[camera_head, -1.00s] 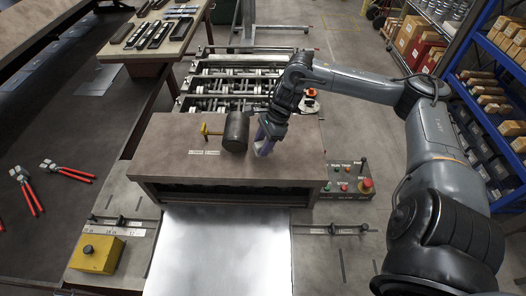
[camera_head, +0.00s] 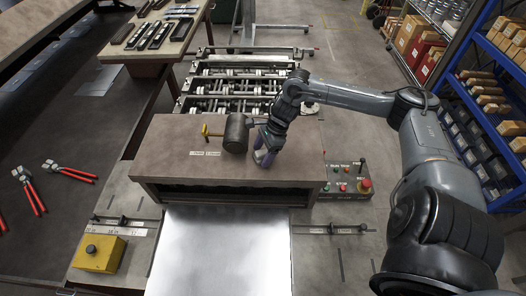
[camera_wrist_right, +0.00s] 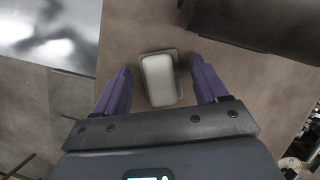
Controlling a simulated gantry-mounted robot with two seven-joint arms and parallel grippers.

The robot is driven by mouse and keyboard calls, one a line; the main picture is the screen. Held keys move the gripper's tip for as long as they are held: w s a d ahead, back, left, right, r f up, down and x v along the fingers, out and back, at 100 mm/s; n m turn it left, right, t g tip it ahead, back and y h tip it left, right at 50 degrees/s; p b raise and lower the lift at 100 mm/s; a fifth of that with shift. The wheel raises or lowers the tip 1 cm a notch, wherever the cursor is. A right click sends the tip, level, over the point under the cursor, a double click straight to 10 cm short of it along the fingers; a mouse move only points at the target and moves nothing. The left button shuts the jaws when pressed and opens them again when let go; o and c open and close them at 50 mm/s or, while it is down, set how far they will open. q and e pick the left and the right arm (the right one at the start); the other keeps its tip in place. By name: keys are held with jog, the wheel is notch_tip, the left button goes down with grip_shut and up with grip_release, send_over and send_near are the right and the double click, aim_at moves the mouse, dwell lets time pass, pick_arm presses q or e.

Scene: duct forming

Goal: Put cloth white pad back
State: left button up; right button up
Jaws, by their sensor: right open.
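The white pad (camera_wrist_right: 158,80) is a small pale block with rounded corners and a grey edge, resting on the brown machine top (camera_head: 185,170). In the right wrist view it lies between the two purple fingers of my right gripper (camera_wrist_right: 163,85), with a gap on each side. My right gripper (camera_head: 264,157) is open, pointing down at the machine top just right of the mallet. In the head view the fingers hide the pad. My left gripper is not in view.
A mallet with a dark head (camera_head: 236,133) and yellow handle lies just left of my right gripper. A button panel (camera_head: 346,178) is to the right. A shiny metal sheet (camera_head: 220,250) lies in front, with a yellow box (camera_head: 98,254) to its left.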

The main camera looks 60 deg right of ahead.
jog(key=shift+v, duration=0.95)
jog(key=p+v, duration=0.3)
jog(key=v, duration=0.2)
jog(key=shift+r, duration=0.4)
jog(key=b+v, duration=0.1)
jog(key=v, duration=0.3)
jog(key=shift+s+d+r, duration=0.1)
jog(key=shift+r, duration=0.05)
